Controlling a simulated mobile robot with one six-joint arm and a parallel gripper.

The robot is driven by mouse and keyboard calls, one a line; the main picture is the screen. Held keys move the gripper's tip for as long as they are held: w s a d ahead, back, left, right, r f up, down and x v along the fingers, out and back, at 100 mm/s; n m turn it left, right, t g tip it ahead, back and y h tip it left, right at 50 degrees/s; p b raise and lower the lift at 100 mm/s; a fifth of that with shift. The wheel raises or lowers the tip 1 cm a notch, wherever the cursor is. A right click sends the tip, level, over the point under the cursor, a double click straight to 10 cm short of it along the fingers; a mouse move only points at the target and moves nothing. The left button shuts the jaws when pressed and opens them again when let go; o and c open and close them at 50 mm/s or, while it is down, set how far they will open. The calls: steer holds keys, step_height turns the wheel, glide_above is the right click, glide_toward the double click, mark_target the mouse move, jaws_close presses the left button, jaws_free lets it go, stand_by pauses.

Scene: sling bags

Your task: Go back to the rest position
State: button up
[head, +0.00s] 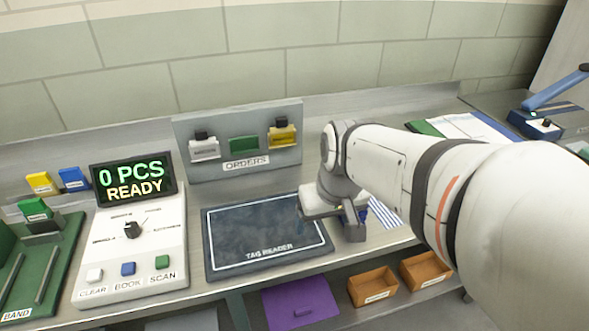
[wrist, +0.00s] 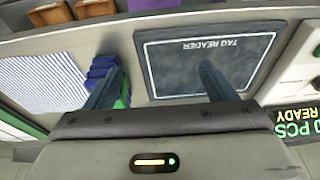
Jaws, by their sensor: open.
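My gripper (head: 330,222) hangs above the counter at the right edge of the dark tag reader pad (head: 262,232). In the wrist view its two fingers (wrist: 160,80) stand wide apart with nothing between them. The tag reader (wrist: 205,60) lies under the right finger in that view. A blue and green bundle (wrist: 103,67) lies beside the pad, partly behind the left finger; in the head view the gripper mostly hides it. My arm reaches in from the right.
A console (head: 130,240) left of the pad reads "0 PCS READY". An orders rack (head: 240,150) stands behind. A green band tray (head: 40,265) is at far left. Below the front edge are a purple panel (head: 300,305) and orange bins (head: 372,287). A scanner-like device (head: 540,125) is at right.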

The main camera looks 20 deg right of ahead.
steer(key=s, duration=0.1)
steer(key=s+a+f, duration=0.1)
steer(key=s+a, duration=0.1)
steer(key=s, duration=0.1)
steer(key=shift+f, duration=0.25)
stand_by(0.9)
